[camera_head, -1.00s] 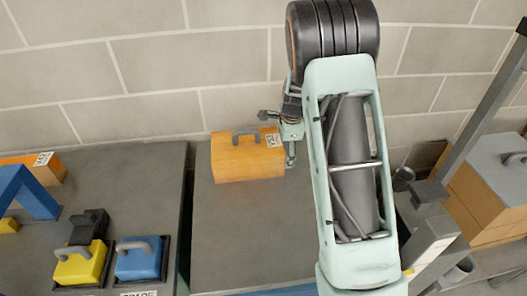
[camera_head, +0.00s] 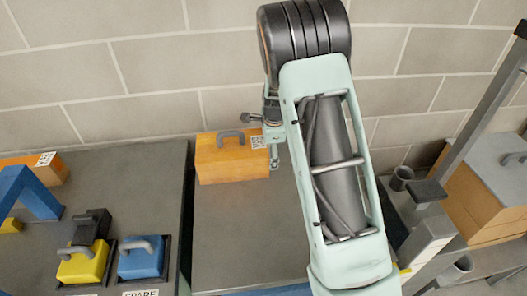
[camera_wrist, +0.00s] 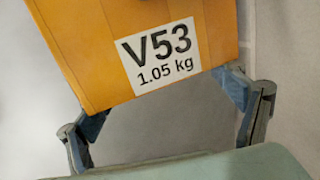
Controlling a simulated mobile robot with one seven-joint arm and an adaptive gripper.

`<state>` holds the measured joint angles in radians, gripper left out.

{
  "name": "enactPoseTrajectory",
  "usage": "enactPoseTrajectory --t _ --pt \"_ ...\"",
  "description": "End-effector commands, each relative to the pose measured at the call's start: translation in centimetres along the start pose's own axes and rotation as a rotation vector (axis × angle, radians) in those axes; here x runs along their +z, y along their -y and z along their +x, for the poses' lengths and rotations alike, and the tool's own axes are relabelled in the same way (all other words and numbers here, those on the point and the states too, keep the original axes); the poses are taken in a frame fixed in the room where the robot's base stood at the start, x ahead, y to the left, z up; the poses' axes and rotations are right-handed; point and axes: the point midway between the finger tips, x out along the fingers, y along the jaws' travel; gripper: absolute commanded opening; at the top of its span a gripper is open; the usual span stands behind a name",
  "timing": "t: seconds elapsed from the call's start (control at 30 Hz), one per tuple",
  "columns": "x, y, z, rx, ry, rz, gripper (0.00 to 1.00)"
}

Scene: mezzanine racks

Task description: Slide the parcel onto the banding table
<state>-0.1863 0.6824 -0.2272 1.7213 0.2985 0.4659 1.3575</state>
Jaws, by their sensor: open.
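The parcel is an orange box (camera_head: 232,161) with a grey handle, standing upright near the left edge of the right-hand grey table (camera_head: 245,230). A white label on it reads V53, 1.05 kg in the wrist view, where the parcel (camera_wrist: 95,55) fills the upper part. My gripper (camera_head: 274,150) is at the parcel's right end, partly hidden by my arm. In the wrist view my gripper (camera_wrist: 160,108) is open, with its fingertips spread and close against the parcel's labelled end. Nothing is held between them. I cannot tell which table is the banding table.
A narrow dark gap separates the left table (camera_head: 130,190), which holds a yellow block (camera_head: 84,264), a blue block (camera_head: 140,261), a blue frame (camera_head: 30,190) and another orange box (camera_head: 42,168). A wall stands behind. A large box (camera_head: 480,200) is at right.

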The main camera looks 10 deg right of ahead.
Motion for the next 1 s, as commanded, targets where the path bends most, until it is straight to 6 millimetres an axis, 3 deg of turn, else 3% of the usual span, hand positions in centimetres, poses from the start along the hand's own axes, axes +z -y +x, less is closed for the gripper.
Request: enactPoseTrajectory --t 1.0 --pt "5.3 0.0 -0.1 0.0 0.001 -0.002 0.87"
